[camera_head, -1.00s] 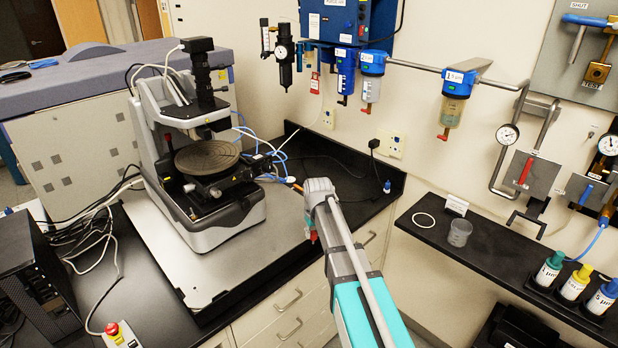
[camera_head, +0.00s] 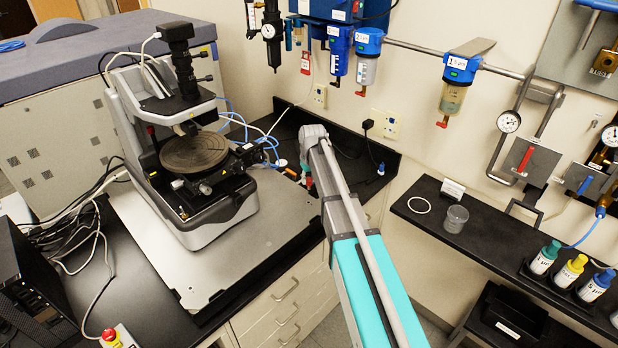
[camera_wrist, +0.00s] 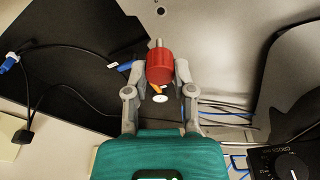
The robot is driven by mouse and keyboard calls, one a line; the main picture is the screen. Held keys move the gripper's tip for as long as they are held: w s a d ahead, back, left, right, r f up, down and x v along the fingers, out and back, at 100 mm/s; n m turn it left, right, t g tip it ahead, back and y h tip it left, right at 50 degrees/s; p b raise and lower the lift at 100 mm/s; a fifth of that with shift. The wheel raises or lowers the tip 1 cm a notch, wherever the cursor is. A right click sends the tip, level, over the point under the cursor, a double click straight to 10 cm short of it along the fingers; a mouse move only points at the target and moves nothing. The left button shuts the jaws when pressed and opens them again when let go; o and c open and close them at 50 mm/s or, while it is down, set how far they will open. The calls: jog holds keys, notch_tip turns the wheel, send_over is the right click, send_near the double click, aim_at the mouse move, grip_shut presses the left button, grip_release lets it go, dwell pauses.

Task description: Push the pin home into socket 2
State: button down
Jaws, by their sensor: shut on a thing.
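A red pin with a bare metal tip (camera_wrist: 159,66) sits between the fingers of my gripper (camera_wrist: 156,72) in the wrist view. The fingers are closed against its sides, and the metal tip points to the top of the picture. A small dark hole (camera_wrist: 160,11) in a light grey plate lies beyond the tip, apart from it. I cannot tell which socket this is; no socket number is readable. In the head view only a little red shows at the pin (camera_head: 308,181); my arm hides most of the gripper over the back of the bench.
The profiler (camera_head: 215,205) stands on a grey baseplate (camera_head: 200,262), left of my arm. Cables (camera_wrist: 225,108) run across the dark bench near the gripper. A dial box (camera_wrist: 288,165) is at lower right. Wall filters (camera_head: 366,60) hang behind; a side shelf (camera_head: 435,232) is right.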

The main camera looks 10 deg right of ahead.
aim_at(309, 185)
jog(key=shift+s+a+f+b, duration=0.1)
jog(key=shift+a+f+b, duration=0.05)
jog(key=shift+f+b, duration=2.35)
jog(key=shift+b, duration=0.05)
jog(key=shift+f+b, duration=1.7)
jog(key=shift+f, duration=0.05)
jog(key=shift+c, duration=1.9)
grip_release()
jog(key=shift+r, duration=0.1)
jog(key=shift+c, duration=0.4)
